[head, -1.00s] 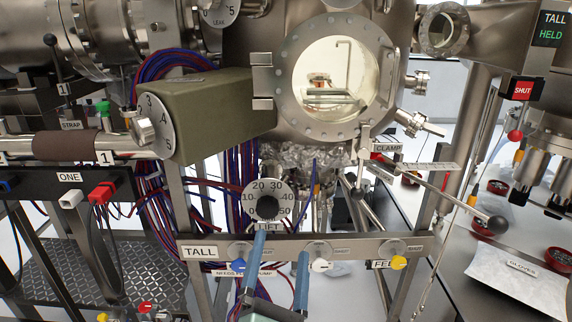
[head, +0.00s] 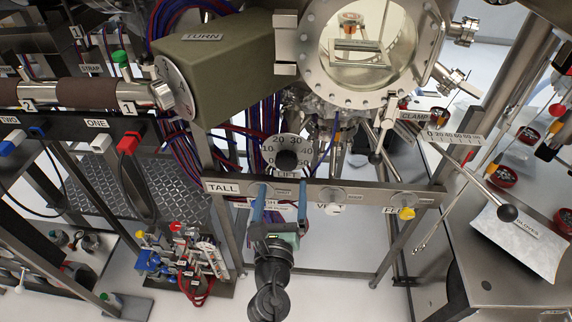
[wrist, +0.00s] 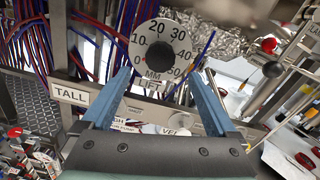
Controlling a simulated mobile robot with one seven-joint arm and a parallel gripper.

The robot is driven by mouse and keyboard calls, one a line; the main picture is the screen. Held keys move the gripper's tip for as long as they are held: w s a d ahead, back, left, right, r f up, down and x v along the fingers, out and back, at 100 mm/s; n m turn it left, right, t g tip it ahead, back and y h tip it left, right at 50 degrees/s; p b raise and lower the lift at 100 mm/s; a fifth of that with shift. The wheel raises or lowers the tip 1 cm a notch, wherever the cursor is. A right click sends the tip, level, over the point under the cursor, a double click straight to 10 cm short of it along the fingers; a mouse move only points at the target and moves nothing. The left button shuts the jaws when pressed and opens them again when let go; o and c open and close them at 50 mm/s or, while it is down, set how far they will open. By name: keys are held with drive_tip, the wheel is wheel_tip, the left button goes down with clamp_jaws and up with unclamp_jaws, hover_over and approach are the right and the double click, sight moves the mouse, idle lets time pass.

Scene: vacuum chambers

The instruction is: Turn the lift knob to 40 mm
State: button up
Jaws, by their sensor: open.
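The lift knob is a round black knob (head: 287,160) at the centre of a grey dial (head: 272,147) marked 0 to 50, above a LIFT label. In the wrist view, the black knob (wrist: 159,56) shows on its dial (wrist: 165,30), with MM printed below it. A small red mark shows near the 0, at the dial's lower left. My gripper (head: 281,186) is open and empty, its two blue fingers pointing up toward the dial from below. In the wrist view, the fingertips of my gripper (wrist: 158,76) lie left and right below the knob, apart from it.
A rail (head: 355,194) labelled TALL, with several small knobs, runs just below the dial. A green TURN box (head: 240,60) is at the upper left. A round chamber window (head: 360,45) is above right. A CLAMP lever (head: 470,170) ends in a black ball at the right.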

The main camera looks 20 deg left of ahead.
sight(286, 164)
drive_tip(key=b+x, duration=0.1)
drive_tip(key=x, duration=0.6)
drive_tip(key=shift+w+a, duration=0.1)
drive_tip(key=shift+w, duration=0.2)
drive_tip(key=c, duration=1.4)
